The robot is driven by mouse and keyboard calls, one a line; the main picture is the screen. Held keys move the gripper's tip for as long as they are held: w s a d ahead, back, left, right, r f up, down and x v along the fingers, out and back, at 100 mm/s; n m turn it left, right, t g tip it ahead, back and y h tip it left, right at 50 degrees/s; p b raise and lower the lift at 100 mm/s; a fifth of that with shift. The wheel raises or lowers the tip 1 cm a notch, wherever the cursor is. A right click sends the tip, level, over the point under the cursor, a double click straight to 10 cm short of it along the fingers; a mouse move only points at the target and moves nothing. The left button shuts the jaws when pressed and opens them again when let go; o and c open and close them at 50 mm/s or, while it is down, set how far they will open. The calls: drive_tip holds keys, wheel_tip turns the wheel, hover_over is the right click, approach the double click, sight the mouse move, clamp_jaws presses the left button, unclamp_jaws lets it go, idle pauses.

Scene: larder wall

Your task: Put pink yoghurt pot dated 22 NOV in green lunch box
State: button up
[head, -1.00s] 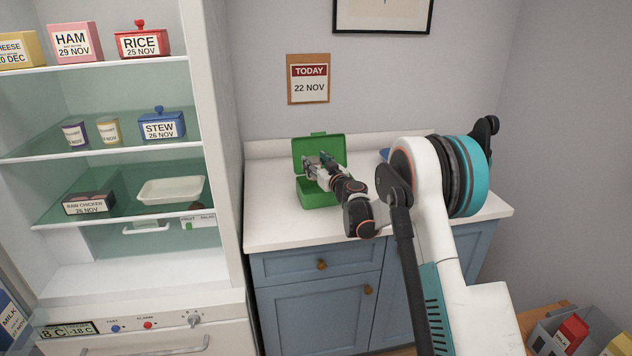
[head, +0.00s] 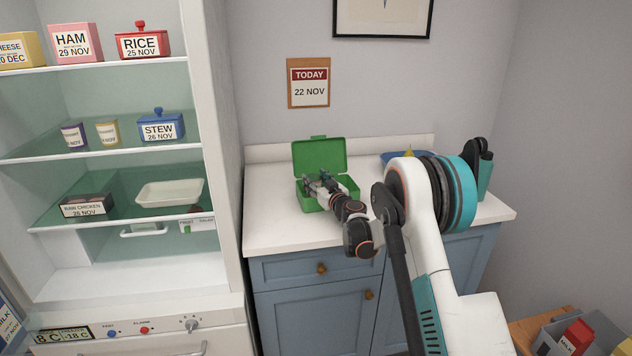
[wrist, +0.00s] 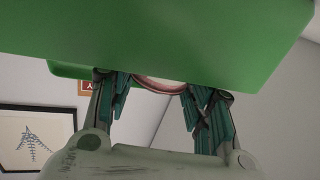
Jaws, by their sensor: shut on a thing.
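The green lunch box (head: 322,156) stands on the worktop with its lid raised at the back. My gripper (head: 316,184) is at the box's opening, reaching in from the front right. In the wrist view my gripper (wrist: 160,90) is shut on a round pot, whose pale pinkish rim (wrist: 160,86) shows between the fingers. Green of the lunch box (wrist: 180,40) fills the top of that view and covers much of the pot. The pot's label and date are hidden, and I cannot make out the pot in the head view.
A blue dish (head: 393,159) with something yellow stands on the worktop, partly behind my arm. A dark green bottle (head: 485,177) stands at the right. The left worktop (head: 268,215) is clear. Purple (head: 74,134) and yellow (head: 107,132) pots stand on the fridge shelf. A calendar (head: 309,85) reads 22 NOV.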

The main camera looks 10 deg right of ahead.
drive_tip(key=shift+s+f, duration=0.15)
drive_tip(key=shift+f, duration=0.1)
drive_tip(key=o, duration=1.1)
drive_tip(key=shift+f, duration=0.1)
